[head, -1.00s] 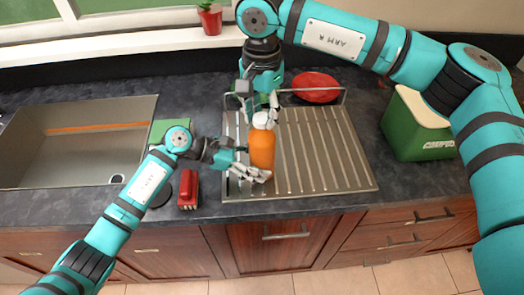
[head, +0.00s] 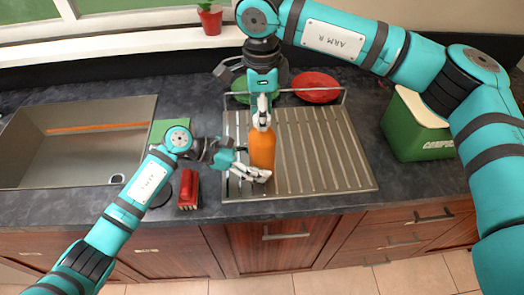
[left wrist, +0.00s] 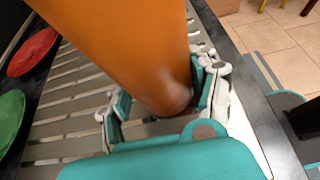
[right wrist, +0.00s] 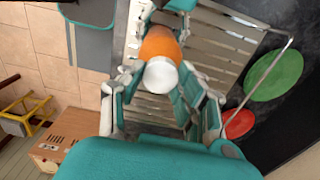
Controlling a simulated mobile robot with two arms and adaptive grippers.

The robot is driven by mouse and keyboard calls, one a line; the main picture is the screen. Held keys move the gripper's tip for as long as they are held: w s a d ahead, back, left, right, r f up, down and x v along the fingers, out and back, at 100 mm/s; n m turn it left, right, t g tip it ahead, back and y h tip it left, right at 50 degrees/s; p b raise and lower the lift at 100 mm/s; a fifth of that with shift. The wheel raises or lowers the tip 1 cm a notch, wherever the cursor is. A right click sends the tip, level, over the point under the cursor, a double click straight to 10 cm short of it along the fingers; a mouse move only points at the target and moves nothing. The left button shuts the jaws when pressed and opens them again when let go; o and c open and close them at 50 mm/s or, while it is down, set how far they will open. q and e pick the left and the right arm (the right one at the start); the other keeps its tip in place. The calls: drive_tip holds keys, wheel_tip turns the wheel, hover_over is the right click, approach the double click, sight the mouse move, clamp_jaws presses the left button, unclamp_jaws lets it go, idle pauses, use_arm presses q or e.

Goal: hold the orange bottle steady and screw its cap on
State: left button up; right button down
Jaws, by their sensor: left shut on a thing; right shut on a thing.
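The orange bottle (head: 262,150) stands upright on the metal draining rack (head: 322,150). My left gripper (head: 247,170) is shut around the lower part of the bottle; the left wrist view shows its fingers on both sides of the orange body (left wrist: 135,45). The white cap (right wrist: 160,76) is on top of the bottle in the right wrist view. My right gripper (head: 263,112) comes down from above and is shut on the cap, its fingers on either side. The fingers partly hide the cap in the head view. Whether the cap is fully seated cannot be told.
A green plate (head: 241,90) and a red plate (head: 316,87) stand at the rack's back. A green compost bin (head: 415,130) is at right, the sink (head: 75,140) at left. A red object (head: 188,189) and a green sponge-like item (head: 165,128) lie near my left arm.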

drive_tip(key=c, duration=1)
unclamp_jaws()
